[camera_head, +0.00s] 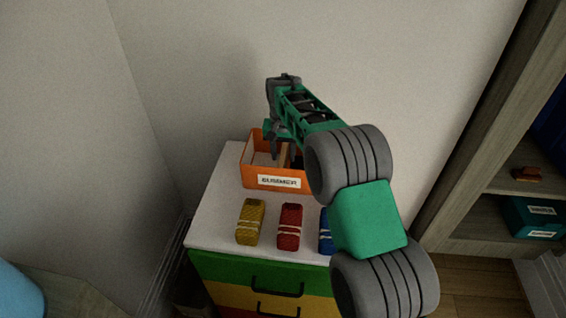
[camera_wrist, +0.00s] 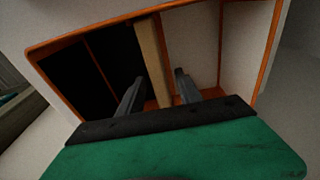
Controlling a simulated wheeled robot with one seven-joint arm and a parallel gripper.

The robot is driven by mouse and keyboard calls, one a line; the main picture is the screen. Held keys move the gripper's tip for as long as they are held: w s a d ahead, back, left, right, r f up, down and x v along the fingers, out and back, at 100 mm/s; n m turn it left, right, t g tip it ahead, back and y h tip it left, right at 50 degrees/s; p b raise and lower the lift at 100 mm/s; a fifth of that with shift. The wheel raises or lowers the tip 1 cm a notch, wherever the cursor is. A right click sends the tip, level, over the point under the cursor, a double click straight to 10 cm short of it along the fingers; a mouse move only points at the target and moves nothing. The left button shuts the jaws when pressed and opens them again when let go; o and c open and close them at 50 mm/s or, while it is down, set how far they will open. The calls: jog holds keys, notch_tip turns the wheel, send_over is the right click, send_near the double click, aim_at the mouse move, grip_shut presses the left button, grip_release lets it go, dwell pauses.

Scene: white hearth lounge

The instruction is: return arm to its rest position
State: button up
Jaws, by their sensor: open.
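My gripper (camera_head: 279,152) hangs over the orange labelled box (camera_head: 245,170) on the cabinet top, with its fingers reaching down into the opening. In the wrist view my gripper (camera_wrist: 160,88) is open, its two dark fingers apart. A tan wooden piece (camera_wrist: 152,50) in the box (camera_wrist: 262,60) shows between and beyond the fingers; I cannot tell whether it is a loose block or part of the box. My arm stretches out from the lower right of the head view and hides the box's right end.
A yellow bundle (camera_head: 251,222), a red bundle (camera_head: 289,227) and a partly hidden blue bundle (camera_head: 325,232) lie in front of the box on the white cabinet top (camera_head: 214,220). Walls stand behind and left. A shelf unit (camera_head: 470,140) with a teal box (camera_head: 530,218) stands right.

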jog(key=r, duration=0.3)
jog(key=shift+s+r, duration=0.2)
jog(key=shift+r, duration=0.1)
jog(key=s+d+r+n+t, duration=0.1)
jog(key=s+d+r, duration=0.3)
jog(key=s, duration=0.4)
jog(key=s+d+r, duration=0.4)
jog(key=s, duration=0.5)
jog(key=s+d+f, duration=0.1)
jog(key=s+f, duration=0.1)
jog(key=s, duration=0.5)
jog(key=s+d+f+n+t, duration=0.1)
jog(key=s+f, duration=0.1)
jog(key=s, duration=0.6)
jog(key=shift+d+f, duration=0.25)
